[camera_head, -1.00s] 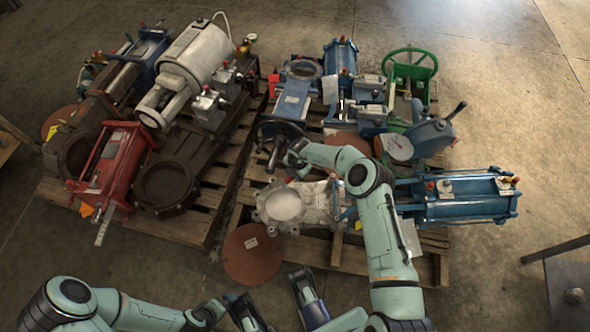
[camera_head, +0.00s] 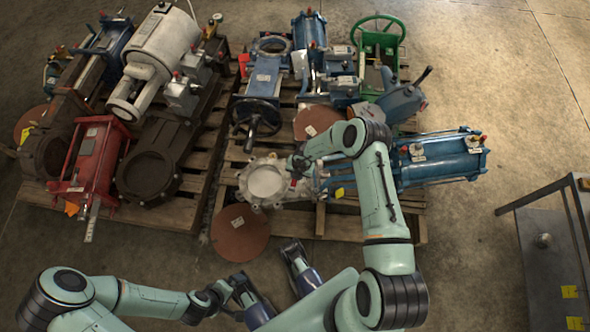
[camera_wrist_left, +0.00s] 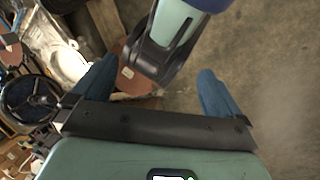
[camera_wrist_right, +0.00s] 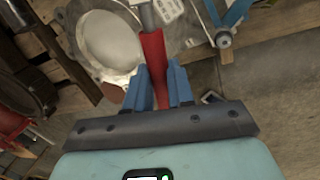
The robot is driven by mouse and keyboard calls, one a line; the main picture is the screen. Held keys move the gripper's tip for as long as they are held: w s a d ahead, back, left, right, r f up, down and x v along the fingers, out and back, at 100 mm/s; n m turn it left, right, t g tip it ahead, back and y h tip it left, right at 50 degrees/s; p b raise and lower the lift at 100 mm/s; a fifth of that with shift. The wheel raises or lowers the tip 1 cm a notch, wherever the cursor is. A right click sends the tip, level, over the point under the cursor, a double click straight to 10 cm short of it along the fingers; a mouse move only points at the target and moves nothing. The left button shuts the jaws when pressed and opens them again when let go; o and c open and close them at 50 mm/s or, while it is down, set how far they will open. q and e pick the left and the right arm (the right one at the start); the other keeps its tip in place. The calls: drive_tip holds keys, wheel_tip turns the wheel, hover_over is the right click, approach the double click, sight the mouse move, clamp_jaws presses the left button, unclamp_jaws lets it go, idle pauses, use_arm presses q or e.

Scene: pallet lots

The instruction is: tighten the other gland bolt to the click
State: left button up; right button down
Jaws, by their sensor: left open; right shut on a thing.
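A pale grey valve with a round face (camera_head: 266,182) lies at the front of the right pallet; its ring also shows in the right wrist view (camera_wrist_right: 108,42). My right gripper (camera_wrist_right: 160,75) is shut on a red-handled tool (camera_wrist_right: 154,55), whose grey shaft runs out of the top of the view, just right of the ring. In the head view, my right gripper (camera_head: 298,166) is over the valve's right part. The gland bolts and the tool's tip cannot be made out. My left gripper (camera_wrist_left: 157,68) is open, its blue fingers wide apart, low in front of the pallets.
A brown disc (camera_head: 240,232) lies by the pallet's front edge. A black handwheel (camera_head: 257,117) stands behind the valve; a blue cylinder (camera_head: 440,160) lies to its right. A dark table (camera_head: 545,245) stands far right, with bare floor before it.

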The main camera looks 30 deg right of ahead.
use_arm(q)
drive_tip(key=shift+f, duration=0.1)
use_arm(e)
drive_tip(key=shift+f+b, duration=0.85)
drive_tip(key=shift+f, duration=0.25)
use_arm(q)
drive_tip(key=w+a+f+t+y+b, duration=0.1)
drive_tip(key=w+a+f+t+b, duration=0.1)
drive_tip(key=w, duration=0.4)
drive_tip(key=shift+w+a+f, duration=0.2)
drive_tip(key=shift+a+f, duration=0.4)
drive_tip(key=shift+f, duration=0.75)
use_arm(e)
drive_tip(key=shift+d+f, duration=0.2)
drive_tip(key=shift+f, duration=1.65)
use_arm(q)
drive_tip(key=shift+f+b, duration=0.2)
drive_tip(key=shift+b, duration=0.2)
drive_tip(key=shift+f+b, duration=0.75)
drive_tip(key=shift+f, duration=0.15)
use_arm(e)
drive_tip(key=shift+s+f, duration=0.1)
drive_tip(key=shift+f, duration=1.05)
drive_tip(key=shift+a, duration=0.1)
drive_tip(key=shift+w+a+m, duration=0.35)
drive_tip(key=shift+w+m, duration=0.15)
drive_tip(key=shift+w, duration=0.15)
